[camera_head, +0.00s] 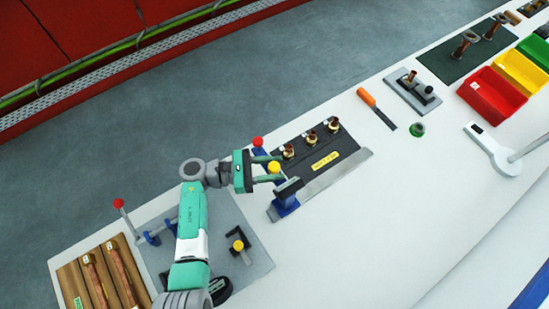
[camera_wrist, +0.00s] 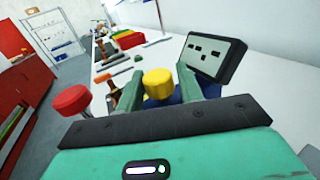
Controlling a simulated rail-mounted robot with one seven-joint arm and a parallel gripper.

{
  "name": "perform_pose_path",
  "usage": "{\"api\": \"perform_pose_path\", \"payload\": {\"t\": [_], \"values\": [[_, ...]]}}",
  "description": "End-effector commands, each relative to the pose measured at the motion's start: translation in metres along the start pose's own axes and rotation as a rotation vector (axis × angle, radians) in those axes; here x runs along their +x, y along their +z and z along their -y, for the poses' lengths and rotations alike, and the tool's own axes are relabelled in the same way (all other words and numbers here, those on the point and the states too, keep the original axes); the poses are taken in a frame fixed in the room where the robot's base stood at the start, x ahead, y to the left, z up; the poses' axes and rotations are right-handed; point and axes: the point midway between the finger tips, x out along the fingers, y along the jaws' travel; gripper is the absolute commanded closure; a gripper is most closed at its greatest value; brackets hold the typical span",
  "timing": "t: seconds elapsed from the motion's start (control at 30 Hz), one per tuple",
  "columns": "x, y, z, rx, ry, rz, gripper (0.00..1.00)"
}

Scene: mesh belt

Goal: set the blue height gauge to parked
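The blue height gauge (camera_head: 286,206) stands on the white bench at the left end of a dark rack, with a dark head at its front end and a red ball knob (camera_head: 257,141) at its back. A yellow knob (camera_head: 273,167) sits between these. In the wrist view, the gauge's grey display face (camera_wrist: 210,56) is at upper right, the red knob (camera_wrist: 72,99) at left and the yellow knob (camera_wrist: 158,83) in the middle. My gripper (camera_head: 270,168) is open, with one finger on each side of the yellow knob. The gauge's lower body is mostly hidden in the wrist view.
A grey plate (camera_head: 259,262) with a blue clamp, a red-knobbed lever (camera_head: 118,203) and another yellow knob (camera_head: 238,245) lies beneath my arm. The dark rack (camera_head: 325,156) holds several brass-collared parts. An orange-handled tool (camera_head: 367,97) and coloured bins (camera_head: 491,95) are farther right. The front bench is clear.

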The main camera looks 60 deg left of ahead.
Motion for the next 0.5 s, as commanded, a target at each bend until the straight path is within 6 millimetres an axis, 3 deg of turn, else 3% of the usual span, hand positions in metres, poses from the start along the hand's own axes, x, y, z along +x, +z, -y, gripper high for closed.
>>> {"api": "perform_pose_path", "payload": {"t": [0.27,0.5], "values": [[-0.002,-0.001,0.000,-0.001,0.001,-0.002,0.64],[-0.047,-0.002,-0.001,0.001,0.005,-0.001,0.64]]}}
